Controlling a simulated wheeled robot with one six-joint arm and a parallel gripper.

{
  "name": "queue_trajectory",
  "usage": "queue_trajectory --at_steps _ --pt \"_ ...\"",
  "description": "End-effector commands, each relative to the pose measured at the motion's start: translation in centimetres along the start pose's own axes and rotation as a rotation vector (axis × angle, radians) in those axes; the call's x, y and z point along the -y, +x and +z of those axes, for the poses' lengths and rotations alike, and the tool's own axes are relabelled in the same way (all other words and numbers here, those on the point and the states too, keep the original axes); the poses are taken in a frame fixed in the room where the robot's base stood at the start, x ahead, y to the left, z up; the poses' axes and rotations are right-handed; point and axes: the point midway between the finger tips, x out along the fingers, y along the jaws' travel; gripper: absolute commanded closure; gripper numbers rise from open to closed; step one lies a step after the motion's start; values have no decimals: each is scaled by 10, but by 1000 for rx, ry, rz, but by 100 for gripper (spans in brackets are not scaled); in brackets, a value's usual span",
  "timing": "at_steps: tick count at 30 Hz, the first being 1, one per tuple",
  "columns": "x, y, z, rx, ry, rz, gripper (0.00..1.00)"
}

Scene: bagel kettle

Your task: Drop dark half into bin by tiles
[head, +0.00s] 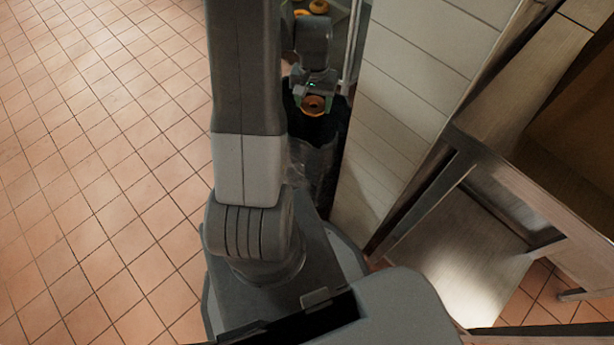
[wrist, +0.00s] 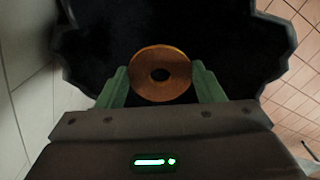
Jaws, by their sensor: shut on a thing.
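In the wrist view my gripper (wrist: 160,90) is shut on a round brown bagel half (wrist: 160,58) with a hole in its middle, one green finger on each side. The dark bin (wrist: 85,50) opens behind and below the half, its uneven black rim around it. In the head view my gripper (head: 313,92) and the bagel half (head: 314,105) are small, over the dark bin (head: 328,150), which is partly hidden by my arm. The height of the half above the bin's floor cannot be told.
A white plank-like wall (head: 400,80) stands right of the bin. Orange floor tiles (head: 100,150) lie clear on the left. Orange-brown round items (head: 318,6) show beyond my gripper. A wooden frame with shelves (head: 500,180) stands at right.

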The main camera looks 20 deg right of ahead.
Motion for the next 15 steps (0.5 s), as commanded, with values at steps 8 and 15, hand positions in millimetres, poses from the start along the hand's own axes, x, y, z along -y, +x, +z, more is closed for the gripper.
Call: queue_trajectory --at_steps 8,15 --pt "0 0 0 -1 0 0 27" --pt "0 0 0 -1 0 0 14"
